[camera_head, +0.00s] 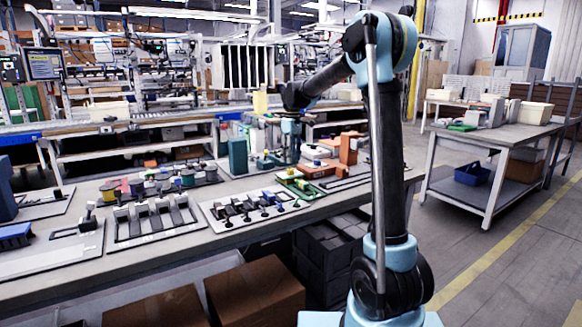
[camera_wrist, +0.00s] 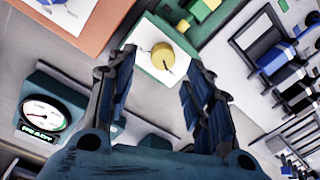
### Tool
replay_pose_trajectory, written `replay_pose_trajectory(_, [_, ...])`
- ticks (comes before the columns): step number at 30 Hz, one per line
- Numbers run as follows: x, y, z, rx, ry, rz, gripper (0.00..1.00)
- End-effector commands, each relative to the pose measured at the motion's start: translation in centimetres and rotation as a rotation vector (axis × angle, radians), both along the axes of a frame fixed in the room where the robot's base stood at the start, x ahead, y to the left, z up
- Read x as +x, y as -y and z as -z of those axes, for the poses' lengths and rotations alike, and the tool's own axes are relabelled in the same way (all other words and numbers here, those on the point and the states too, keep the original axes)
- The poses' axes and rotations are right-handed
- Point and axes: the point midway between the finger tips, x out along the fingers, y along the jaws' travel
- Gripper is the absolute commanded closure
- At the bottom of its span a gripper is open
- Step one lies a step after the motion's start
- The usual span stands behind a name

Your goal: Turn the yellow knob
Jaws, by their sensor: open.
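The yellow knob (camera_wrist: 163,56) is a round disc with a dark pointer mark. It sits on a white plate (camera_wrist: 150,72) on a green base. My gripper (camera_wrist: 160,68) is open and empty, with one blue-black finger on each side of the knob in the wrist view. The knob shows just beyond the fingertips; the height gap to it is hard to judge. In the head view my gripper (camera_head: 287,155) hangs over the workbench near the green board (camera_head: 302,186). The knob is too small to tell apart there.
A lever panel (camera_wrist: 270,45) with blue handles lies right of the knob. An orange-brown board (camera_wrist: 88,38) is at upper left. In the head view several panels crowd the workbench (camera_head: 262,232).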

Motion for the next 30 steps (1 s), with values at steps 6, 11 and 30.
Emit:
replay_pose_trajectory(6, [0.3, 0.2, -4.1, 0.000, 0.000, 0.001, 0.53])
replay_pose_trajectory(11, [0.4, 0.2, -6.0, -0.001, -0.001, 0.001, 0.53])
replay_pose_trajectory(30, [0.5, 0.2, -6.9, -0.001, -0.001, 0.001, 0.53])
